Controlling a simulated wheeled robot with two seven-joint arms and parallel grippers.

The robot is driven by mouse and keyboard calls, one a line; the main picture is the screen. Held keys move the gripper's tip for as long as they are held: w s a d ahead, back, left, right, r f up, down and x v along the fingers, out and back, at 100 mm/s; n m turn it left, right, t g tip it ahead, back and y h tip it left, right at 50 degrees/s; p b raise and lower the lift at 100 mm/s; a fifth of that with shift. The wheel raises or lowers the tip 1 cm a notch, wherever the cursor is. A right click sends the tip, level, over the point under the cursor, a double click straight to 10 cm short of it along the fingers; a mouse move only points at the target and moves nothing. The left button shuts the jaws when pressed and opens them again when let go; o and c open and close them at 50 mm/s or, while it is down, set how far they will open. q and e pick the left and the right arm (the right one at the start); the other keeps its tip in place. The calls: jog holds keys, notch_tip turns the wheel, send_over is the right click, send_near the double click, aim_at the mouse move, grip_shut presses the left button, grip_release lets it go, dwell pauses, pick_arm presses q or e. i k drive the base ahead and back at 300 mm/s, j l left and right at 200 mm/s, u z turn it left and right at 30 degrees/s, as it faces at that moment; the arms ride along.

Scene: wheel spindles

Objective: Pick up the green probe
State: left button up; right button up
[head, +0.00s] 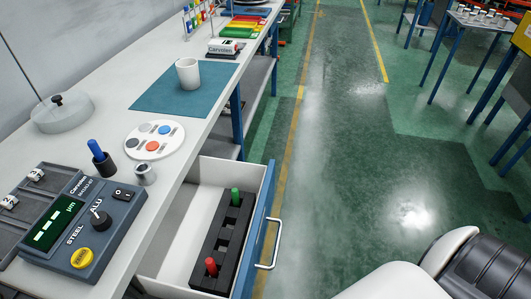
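The green probe (235,196) stands upright in the far end of a black rack (228,226). The rack lies in an open drawer (186,214) under the workbench, and only the probe's top shows above it. A red probe (211,266) stands in the near end of the same rack. A blue probe (96,149) leans in a black holder on the bench. Neither gripper is in view; only a white and black part of my arm shows at the bottom right.
A gauge box with display and knob (82,222) sits on the bench near the drawer. A round plate with coloured discs (154,139), a white cup (188,74) and a glass lid (61,114) stand farther back. The drawer's handle (273,246) juts over clear green floor.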

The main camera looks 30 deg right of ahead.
aim_at(235, 191)
jog(key=z, duration=0.9)
jog(key=i+l+u, duration=0.1)
jog(key=l+u, duration=0.15)
jog(key=i+l+u, duration=0.2)
jog(key=k+l, duration=0.05)
jog(key=k, duration=0.05)
